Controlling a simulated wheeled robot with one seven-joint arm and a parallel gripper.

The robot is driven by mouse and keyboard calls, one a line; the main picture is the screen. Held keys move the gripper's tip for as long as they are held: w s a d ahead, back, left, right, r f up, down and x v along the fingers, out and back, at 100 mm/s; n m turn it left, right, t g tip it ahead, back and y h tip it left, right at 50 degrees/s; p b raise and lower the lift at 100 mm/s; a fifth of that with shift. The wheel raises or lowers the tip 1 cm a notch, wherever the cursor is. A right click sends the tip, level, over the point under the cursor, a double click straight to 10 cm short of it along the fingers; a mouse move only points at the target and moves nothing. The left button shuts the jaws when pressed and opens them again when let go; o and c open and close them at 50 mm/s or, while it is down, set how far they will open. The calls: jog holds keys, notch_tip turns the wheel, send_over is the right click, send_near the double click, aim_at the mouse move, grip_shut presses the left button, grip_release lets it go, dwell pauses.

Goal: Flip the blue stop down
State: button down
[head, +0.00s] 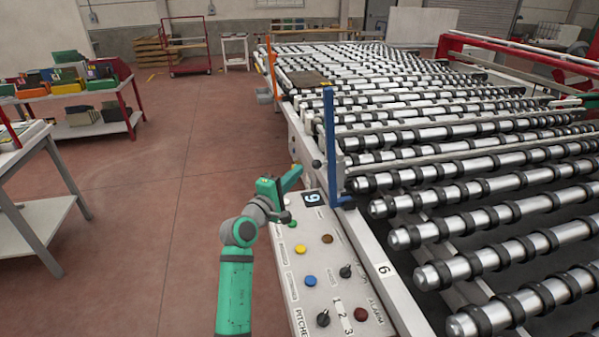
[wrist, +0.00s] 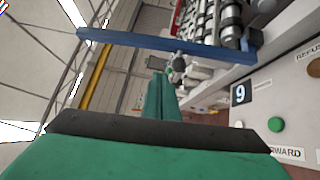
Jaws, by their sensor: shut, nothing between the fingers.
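The blue stop (head: 329,140) is a flat blue bar standing upright at the near left edge of the roller conveyor. It also shows in the wrist view (wrist: 165,43), crossing the upper part of the picture. My gripper (head: 297,172) is shut and empty, just left of the lower part of the blue stop and apart from it. In the wrist view its green fingers (wrist: 160,75) lie together, with their tips below the blue bar. A dark round knob (head: 316,163) sits between my gripper and the stop in the head view.
Below is a control panel (head: 312,262) with coloured buttons and black knobs. The roller conveyor (head: 440,135) fills the right side. An orange upright bar (head: 271,68) stands farther along its left edge. The red floor (head: 170,200) to the left is open, with tables beyond.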

send_near(327, 150)
jog(key=w+a, duration=0.1)
jog(key=w, duration=0.3)
jog(key=shift+w+d+r, duration=0.1)
jog(key=shift+w+d, duration=0.05)
jog(key=shift+d, duration=0.7)
jog(key=shift+w+d+r, duration=0.1)
jog(key=shift+w+d, duration=0.1)
jog(key=shift+d, duration=0.65)
